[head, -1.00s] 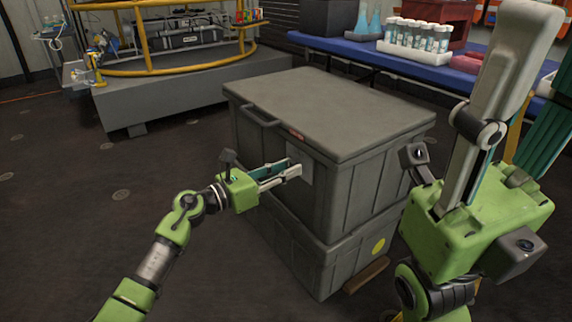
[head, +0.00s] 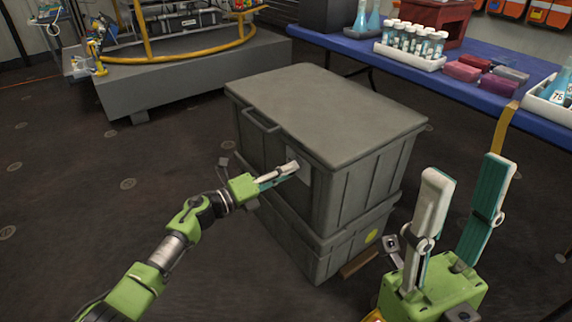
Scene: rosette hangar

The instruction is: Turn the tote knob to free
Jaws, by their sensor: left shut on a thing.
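The grey tote (head: 330,110) stands in the middle of the head view, with a closed lid and a bar handle (head: 261,122) on its left-facing side. A pale plate (head: 303,168) is on that same side. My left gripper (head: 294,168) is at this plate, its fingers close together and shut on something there. The knob itself is hidden behind the fingers. My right gripper (head: 468,172) is raised at the lower right, fingers spread and empty, apart from the tote.
The tote rests on a second grey tote (head: 340,245), with a brown wooden piece (head: 360,262) at its foot. A blue table (head: 465,90) behind holds tubes, boxes and flasks. A grey platform with yellow rail (head: 200,75) is at back left. Floor on the left is clear.

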